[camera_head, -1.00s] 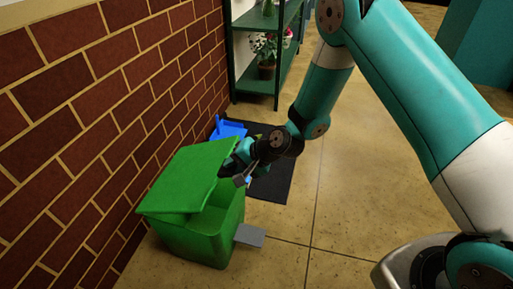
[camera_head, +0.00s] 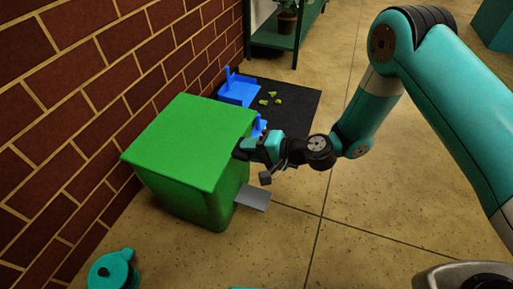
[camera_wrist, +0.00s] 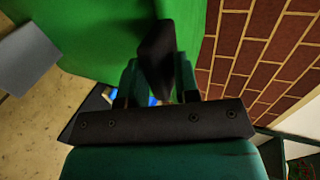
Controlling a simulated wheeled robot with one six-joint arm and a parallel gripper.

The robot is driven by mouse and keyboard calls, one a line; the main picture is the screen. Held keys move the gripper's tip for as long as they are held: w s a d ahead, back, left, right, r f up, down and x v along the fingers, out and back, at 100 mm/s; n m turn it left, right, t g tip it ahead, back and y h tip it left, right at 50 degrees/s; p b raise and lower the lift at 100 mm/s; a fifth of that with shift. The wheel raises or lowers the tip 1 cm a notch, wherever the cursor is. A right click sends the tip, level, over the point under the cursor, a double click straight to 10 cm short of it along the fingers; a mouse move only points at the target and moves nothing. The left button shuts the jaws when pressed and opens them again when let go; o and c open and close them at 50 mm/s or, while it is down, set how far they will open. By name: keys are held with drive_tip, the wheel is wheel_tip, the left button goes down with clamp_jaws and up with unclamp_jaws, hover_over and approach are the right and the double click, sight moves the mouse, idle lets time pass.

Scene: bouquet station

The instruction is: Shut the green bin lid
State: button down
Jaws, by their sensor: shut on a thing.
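The green bin (camera_head: 195,200) stands by the brick wall. Its green lid (camera_head: 190,135) lies level over the top in the head view, and no gap shows on the near side. The lid also fills the top of the wrist view (camera_wrist: 90,30). My gripper (camera_head: 243,148) is at the lid's right edge, with its fingers (camera_wrist: 157,65) close together around a dark piece against the green. It appears shut on the lid there; the exact contact is partly hidden by the fingers. A grey pedal (camera_head: 253,198) sticks out low on the bin's right side.
A dark green shelf (camera_head: 290,40) stands farther back. A teal can-like object (camera_head: 112,270) is at the lower left.

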drive_tip(key=shift+s+f, duration=0.15)
drive_tip(key=shift+f, duration=0.35)
drive_tip(key=c, duration=1)
unclamp_jaws()
drive_tip(key=shift+f, duration=0.1)
drive_tip(key=shift+c, duration=0.2)
drive_tip(key=shift+d, duration=0.15)
drive_tip(key=p+v, duration=0.6)
drive_tip(key=v, duration=1.1)
drive_tip(key=shift+r+p, duration=0.3)
drive_tip(key=shift+p, duration=0.1)
